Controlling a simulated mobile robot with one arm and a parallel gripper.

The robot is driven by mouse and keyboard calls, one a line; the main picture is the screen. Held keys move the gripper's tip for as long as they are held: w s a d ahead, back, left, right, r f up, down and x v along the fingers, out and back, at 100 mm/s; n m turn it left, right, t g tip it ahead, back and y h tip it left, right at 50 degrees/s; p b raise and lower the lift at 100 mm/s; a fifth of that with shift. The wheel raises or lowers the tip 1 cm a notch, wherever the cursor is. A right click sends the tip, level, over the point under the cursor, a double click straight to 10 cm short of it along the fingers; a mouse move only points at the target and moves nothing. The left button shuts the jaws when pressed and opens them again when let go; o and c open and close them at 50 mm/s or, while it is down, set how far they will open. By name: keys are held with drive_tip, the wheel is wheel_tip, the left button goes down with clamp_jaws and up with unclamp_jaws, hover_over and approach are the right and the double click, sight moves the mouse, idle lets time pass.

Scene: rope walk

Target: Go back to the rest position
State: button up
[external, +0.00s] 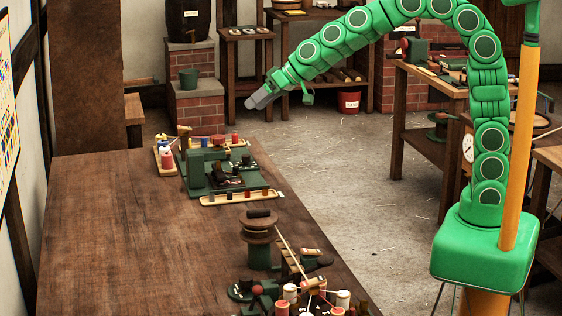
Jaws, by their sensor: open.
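My gripper (262,98) is at the end of my green segmented arm, in the upper middle of the external view. It is held in the air beyond the far right edge of the wooden table (115,235), pointing down and left. It is open, and I see nothing held in it. My arm arches up from my green base at the right and reaches across to the left.
A green machine (212,170) with spools and trays stands on the table's far right corner. A wooden reel (259,228) and several spools stand nearer. A barrel on brick (195,100), side tables and a red bucket (349,101) stand behind. The table's left half is bare.

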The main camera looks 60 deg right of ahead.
drive_tip(key=s+d+f+g+h, duration=0.1)
drive_tip(key=s+d, duration=0.5)
drive_tip(key=s, duration=0.9)
drive_tip(key=s+d+f+g+h, duration=0.2)
drive_tip(key=s+d+g, duration=0.4)
drive_tip(key=s, duration=0.9)
drive_tip(key=s+d+f+g+h, duration=0.1)
drive_tip(key=s+d+f+g, duration=0.2)
drive_tip(key=s+d, duration=0.5)
drive_tip(key=s+f, duration=0.1)
drive_tip(key=s, duration=0.7)
drive_tip(key=shift+m+h, duration=0.3)
drive_tip(key=shift+m, duration=0.1)
drive_tip(key=shift+s, duration=0.1)
